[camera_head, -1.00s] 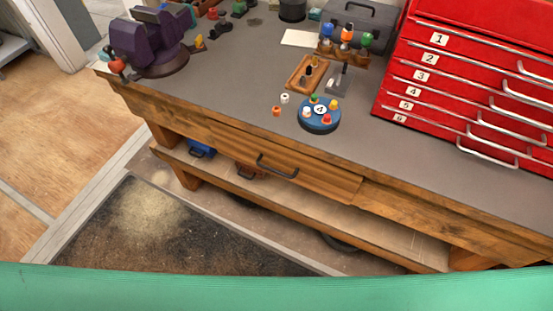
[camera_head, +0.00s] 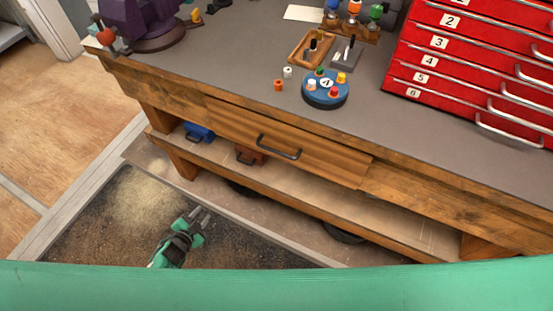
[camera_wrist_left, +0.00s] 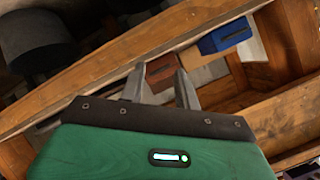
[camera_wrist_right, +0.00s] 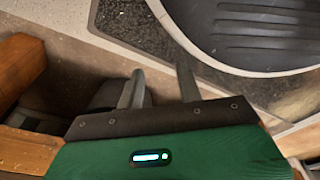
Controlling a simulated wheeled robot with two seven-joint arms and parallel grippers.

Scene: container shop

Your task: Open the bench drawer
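The bench drawer (camera_head: 330,157) is a wooden front set under the grey bench top, and it looks closed. Its dark bar handle (camera_head: 279,148) is near the middle of the front. My left gripper (camera_head: 204,215) is low over the floor mat, in front of the bench and below and left of the handle, touching nothing I can see. In the left wrist view its two fingers (camera_wrist_left: 162,87) are apart and empty, facing the lower shelf. My right gripper is outside the head view. In the right wrist view its fingers (camera_wrist_right: 157,88) are apart and empty.
A blue box (camera_head: 199,132) and a brown box (camera_head: 250,155) sit on the lower shelf (camera_head: 310,190). A red cabinet (camera_head: 460,70), a round blue holder (camera_head: 325,90) and a purple vise (camera_head: 140,22) stand on the bench. The mat area (camera_head: 110,225) before the bench is open.

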